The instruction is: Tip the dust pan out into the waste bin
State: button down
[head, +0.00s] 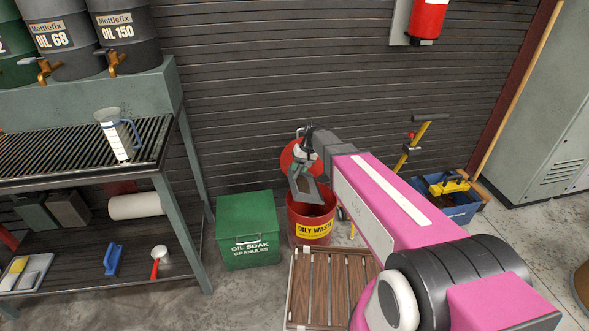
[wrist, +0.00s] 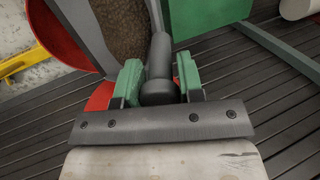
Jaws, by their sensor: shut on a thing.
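The dust pan (head: 302,188) is grey and hangs steeply tilted over the mouth of the red waste bin (head: 312,230), which is labelled OILY WASTE. Its round red lid (head: 290,156) stands open behind. My gripper (head: 306,162) is above the bin. In the wrist view, the green fingers of my gripper (wrist: 158,86) are shut on the pan's dark handle (wrist: 159,62). Brown granular material (wrist: 122,28) shows in the pan (wrist: 88,30) there. Part of the bin mouth is hidden behind the pan, and I cannot see how much lies inside.
A green OIL SOAK GRANULES box (head: 248,232) stands just left of the bin. A wooden slatted platform (head: 318,285) lies in front. A blue crate (head: 455,205) is to the right. A metal rack (head: 180,200) with oil drums stands at the left.

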jog(key=w+d+f+g+y, duration=0.1)
jog(key=w+d+g+y, duration=0.1)
jog(key=d+y, duration=0.6)
jog(key=shift+w+d, duration=0.85)
jog(key=shift+d, duration=1.4)
jog(key=shift+f, duration=0.1)
dwell(0.6)
dwell(0.8)
notch_tip(320, 180, up, 10)
dwell(1.0)
dwell(0.3)
